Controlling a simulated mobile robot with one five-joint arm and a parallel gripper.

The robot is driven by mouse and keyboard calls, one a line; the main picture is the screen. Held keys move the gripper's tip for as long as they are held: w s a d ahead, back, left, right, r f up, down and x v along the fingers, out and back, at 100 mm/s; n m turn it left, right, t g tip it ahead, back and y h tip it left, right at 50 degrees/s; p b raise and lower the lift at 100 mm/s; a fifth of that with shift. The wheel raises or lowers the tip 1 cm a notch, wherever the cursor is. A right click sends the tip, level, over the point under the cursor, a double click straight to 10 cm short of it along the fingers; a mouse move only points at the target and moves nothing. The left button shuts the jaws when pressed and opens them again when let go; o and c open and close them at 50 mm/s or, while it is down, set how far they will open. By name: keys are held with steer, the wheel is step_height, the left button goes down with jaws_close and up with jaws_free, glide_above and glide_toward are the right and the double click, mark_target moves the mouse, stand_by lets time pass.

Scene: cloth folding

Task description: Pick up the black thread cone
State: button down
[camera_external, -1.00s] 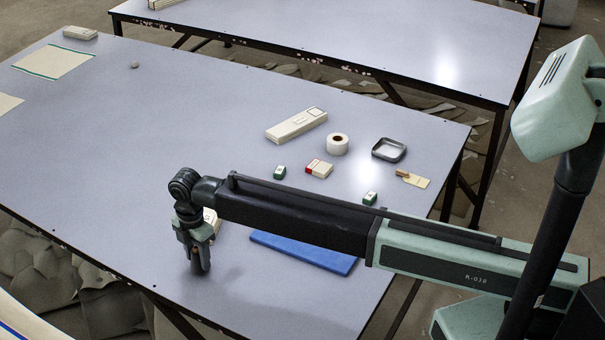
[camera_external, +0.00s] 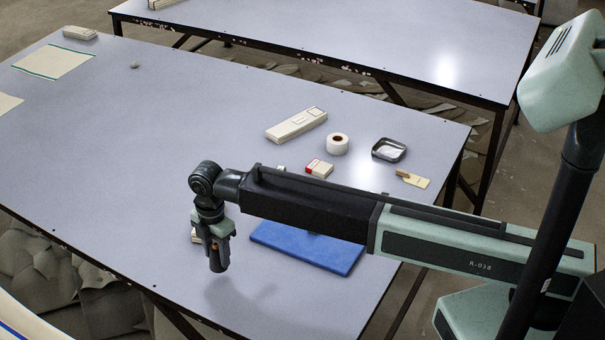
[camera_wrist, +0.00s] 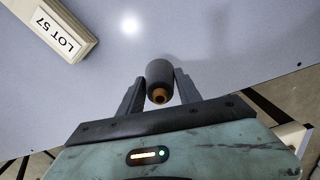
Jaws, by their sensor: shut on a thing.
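The black thread cone (camera_wrist: 159,74) is between the two fingers of my gripper (camera_wrist: 160,82) in the wrist view, with its orange-brown core end facing the camera. My gripper is shut on it. In the external view my gripper (camera_external: 217,262) points down over the front part of the grey table (camera_external: 120,170). The cone shows there as a dark shape with a small orange spot (camera_external: 214,246) between the fingers. A soft shadow lies on the table to the lower right of the gripper, so the cone appears to be held above the surface.
A cream block marked LOT 57 (camera_wrist: 62,32) lies near the gripper. A blue folded cloth or mat (camera_external: 305,250) lies right of it. Farther back are a long cream box (camera_external: 296,125), a white tape roll (camera_external: 337,144), a red-and-cream box (camera_external: 319,169) and a dark tray (camera_external: 389,150).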

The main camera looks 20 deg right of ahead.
steer(key=s+d, duration=0.6)
steer(key=d, duration=0.1)
steer(key=shift+s+d+r+p, duration=0.15)
steer(key=shift+r+p, duration=0.2)
steer(key=shift+r, duration=0.1)
